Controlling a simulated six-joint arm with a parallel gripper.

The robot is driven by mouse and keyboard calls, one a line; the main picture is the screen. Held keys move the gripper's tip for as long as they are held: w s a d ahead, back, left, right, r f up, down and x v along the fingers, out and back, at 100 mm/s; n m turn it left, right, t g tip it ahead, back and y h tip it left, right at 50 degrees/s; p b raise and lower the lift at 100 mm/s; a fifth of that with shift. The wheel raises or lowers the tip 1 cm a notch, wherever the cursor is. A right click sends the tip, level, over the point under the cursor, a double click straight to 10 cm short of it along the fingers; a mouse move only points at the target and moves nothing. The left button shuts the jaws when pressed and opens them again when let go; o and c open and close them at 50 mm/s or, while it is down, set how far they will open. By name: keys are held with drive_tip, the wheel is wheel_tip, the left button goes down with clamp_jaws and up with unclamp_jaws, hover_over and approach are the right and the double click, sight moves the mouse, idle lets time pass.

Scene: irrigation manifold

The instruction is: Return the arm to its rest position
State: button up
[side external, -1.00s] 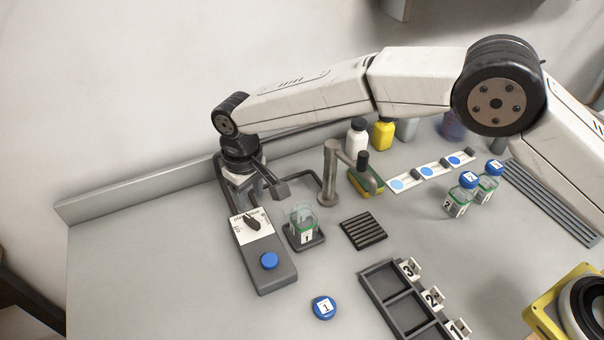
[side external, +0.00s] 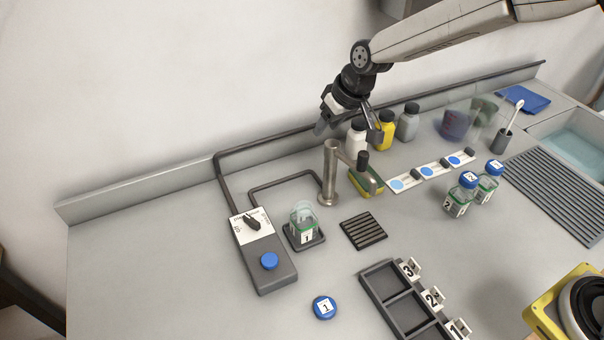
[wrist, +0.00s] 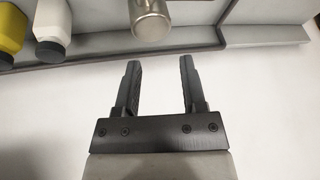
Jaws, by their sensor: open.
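My gripper (side external: 345,118) is raised above the back of the bench, in front of the white and yellow bottles in the side view. In the wrist view my gripper (wrist: 160,78) shows two dark fingers spread apart with nothing between them. The jar labelled 1 (side external: 304,226) stands without a lid on a small dark pad beside the control box (side external: 262,254). Its blue lid marked 1 (side external: 324,307) lies flat on the bench in front.
A metal post with a spout (side external: 331,172) stands below my gripper. A white bottle (side external: 356,137), a yellow bottle (side external: 386,131) and a grey bottle (side external: 408,122) stand at the back. Two lidded jars (side external: 458,198) stand to the right. The front left bench is clear.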

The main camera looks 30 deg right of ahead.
drive_tip(key=s+d+f+m+h, duration=0.1)
drive_tip(key=s+d, duration=0.7)
drive_tip(key=s, duration=0.4)
drive_tip(key=s+d+f+m+g+h, duration=0.1)
drive_tip(key=s+d+f, duration=0.1)
drive_tip(key=s+d, duration=0.6)
drive_tip(key=s, duration=0.4)
drive_tip(key=shift+s+m+h, duration=0.25)
drive_tip(key=shift+m+h, duration=0.05)
